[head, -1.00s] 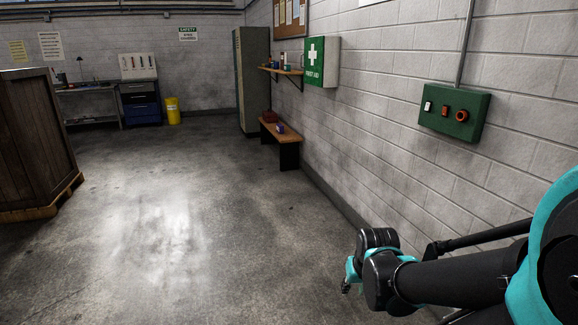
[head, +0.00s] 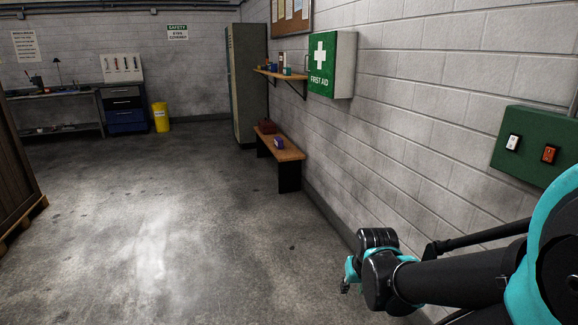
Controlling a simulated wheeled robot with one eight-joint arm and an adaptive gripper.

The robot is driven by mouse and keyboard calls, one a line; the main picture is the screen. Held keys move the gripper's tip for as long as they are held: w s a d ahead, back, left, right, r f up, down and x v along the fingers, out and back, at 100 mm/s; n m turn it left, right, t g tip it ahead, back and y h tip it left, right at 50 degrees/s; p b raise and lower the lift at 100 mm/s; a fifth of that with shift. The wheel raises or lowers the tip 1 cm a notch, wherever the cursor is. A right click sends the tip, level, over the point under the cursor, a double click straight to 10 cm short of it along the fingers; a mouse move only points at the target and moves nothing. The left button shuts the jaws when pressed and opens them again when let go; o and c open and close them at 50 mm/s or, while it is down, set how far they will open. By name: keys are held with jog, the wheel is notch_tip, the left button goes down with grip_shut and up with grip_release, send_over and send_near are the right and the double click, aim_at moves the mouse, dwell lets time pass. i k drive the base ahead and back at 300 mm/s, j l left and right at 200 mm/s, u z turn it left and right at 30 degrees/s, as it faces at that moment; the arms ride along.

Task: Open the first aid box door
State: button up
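The first aid box (head: 332,66) is a green and white cabinet with a white cross and the words FIRST AID. It is mounted on the right wall in the head view, and its green door looks shut. My gripper (head: 347,280) is at the lower right, low over the floor and well apart from the box. Its fingers are small and mostly hidden behind my wrist, so I cannot see whether they are open.
A wall shelf (head: 281,74) with small items is beside the box. A bench (head: 280,147) stands below. A green switch panel (head: 536,146) is on the near right wall. A wooden crate (head: 14,178) stands left. The middle floor is clear.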

aim_at(323, 46)
jog(key=i, duration=1.9)
